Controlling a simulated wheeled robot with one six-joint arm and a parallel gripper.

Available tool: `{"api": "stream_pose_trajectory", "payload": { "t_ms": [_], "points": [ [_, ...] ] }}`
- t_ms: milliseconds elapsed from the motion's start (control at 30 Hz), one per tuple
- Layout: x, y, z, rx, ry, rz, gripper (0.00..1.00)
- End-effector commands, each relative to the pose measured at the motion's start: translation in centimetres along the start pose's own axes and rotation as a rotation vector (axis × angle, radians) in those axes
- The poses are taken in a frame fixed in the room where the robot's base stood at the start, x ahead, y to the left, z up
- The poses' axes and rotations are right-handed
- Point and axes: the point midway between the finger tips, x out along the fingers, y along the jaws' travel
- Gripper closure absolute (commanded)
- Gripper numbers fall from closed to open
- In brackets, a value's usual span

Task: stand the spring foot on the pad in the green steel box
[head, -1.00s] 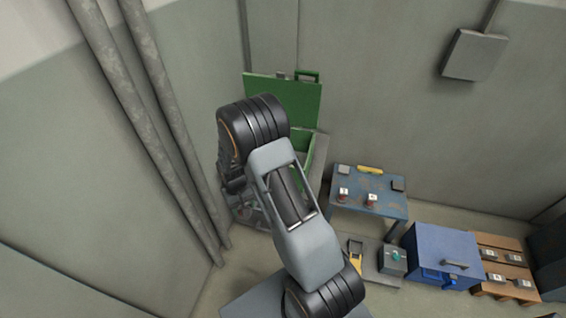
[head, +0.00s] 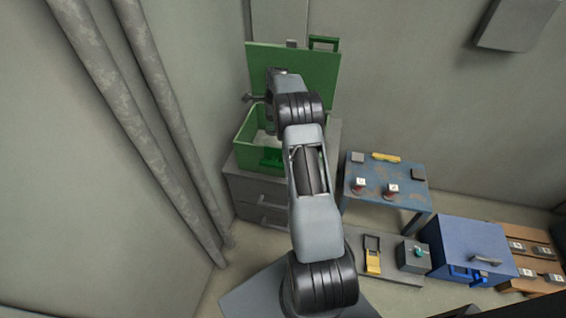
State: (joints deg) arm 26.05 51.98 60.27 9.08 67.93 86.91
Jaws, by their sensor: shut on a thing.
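The green steel box (head: 240,157) stands with its lid (head: 322,70) raised against the wall. Part of its pale inside shows, but I cannot make out the pad there. My gripper (head: 251,97) is above the box's back left part, in front of the lid, small and partly hidden by my arm. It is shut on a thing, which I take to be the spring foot. The held thing is too small and hidden to tell its shape or tilt. It is above the box rim, apart from the box floor.
The box stands on a grey drawer cabinet (head: 245,195). To the right, a blue table (head: 376,174) holds two labelled pieces, a yellow item (head: 386,157) and dark blocks. A blue chest (head: 468,247), a teal-knobbed box (head: 414,257) and a wooden pallet are at lower right. Pipes run down the left.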

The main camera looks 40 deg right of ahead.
Motion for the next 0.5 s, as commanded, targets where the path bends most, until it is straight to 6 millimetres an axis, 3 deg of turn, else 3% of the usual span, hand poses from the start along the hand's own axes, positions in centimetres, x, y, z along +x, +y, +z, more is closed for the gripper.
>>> {"api": "stream_pose_trajectory", "payload": {
  "t_ms": [33,200,500],
  "points": [
    [1.1,-0.8,-1.6,0.101,-0.001,-0.018,0.84],
    [2.8,-1.9,-4.1,0.287,-0.003,-0.043,0.84],
    [5.5,-2.4,-5.5,0.374,-0.004,-0.057,0.84]
  ]
}}
